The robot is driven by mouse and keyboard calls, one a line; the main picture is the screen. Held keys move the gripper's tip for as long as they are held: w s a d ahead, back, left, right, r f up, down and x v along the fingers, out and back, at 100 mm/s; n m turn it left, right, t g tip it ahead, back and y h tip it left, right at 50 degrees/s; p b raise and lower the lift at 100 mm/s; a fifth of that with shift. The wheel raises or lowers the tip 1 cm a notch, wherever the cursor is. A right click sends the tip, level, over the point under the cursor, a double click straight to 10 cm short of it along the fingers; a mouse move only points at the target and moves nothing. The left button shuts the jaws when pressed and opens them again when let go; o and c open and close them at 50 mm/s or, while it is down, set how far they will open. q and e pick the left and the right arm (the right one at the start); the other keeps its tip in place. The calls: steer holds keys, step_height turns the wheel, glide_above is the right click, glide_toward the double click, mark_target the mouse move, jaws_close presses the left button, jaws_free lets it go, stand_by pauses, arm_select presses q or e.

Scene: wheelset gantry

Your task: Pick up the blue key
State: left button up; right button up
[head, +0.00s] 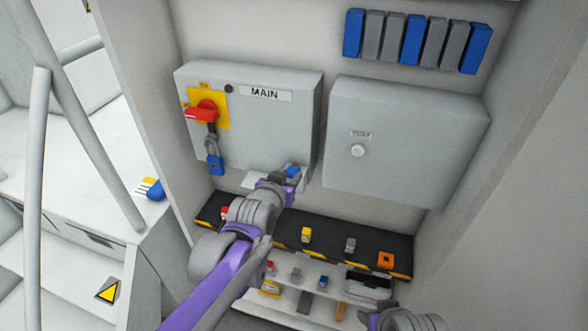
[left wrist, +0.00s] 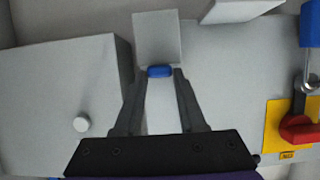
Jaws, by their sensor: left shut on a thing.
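My left gripper (head: 290,174) is in front of the lower right part of the grey MAIN box. It is shut on the blue key (left wrist: 160,71), which sits between its two fingertips in the left wrist view. In the head view the blue key (head: 293,170) shows as a small blue piece at the gripper's end. A pale card or plate (left wrist: 157,38) shows just beyond the key in the left wrist view. Only grey rounded parts of my right arm show at the bottom right of the head view; its fingers are not seen.
The MAIN box (head: 255,125) carries a red switch (head: 204,110) and a blue padlock (head: 215,165). A second grey box (head: 405,145) with a round button stands to the right. A black shelf (head: 330,245) below holds several small coloured items, with a white shelf under it.

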arm_select(q)
jaws_close()
steer(key=shift+r, duration=0.1)
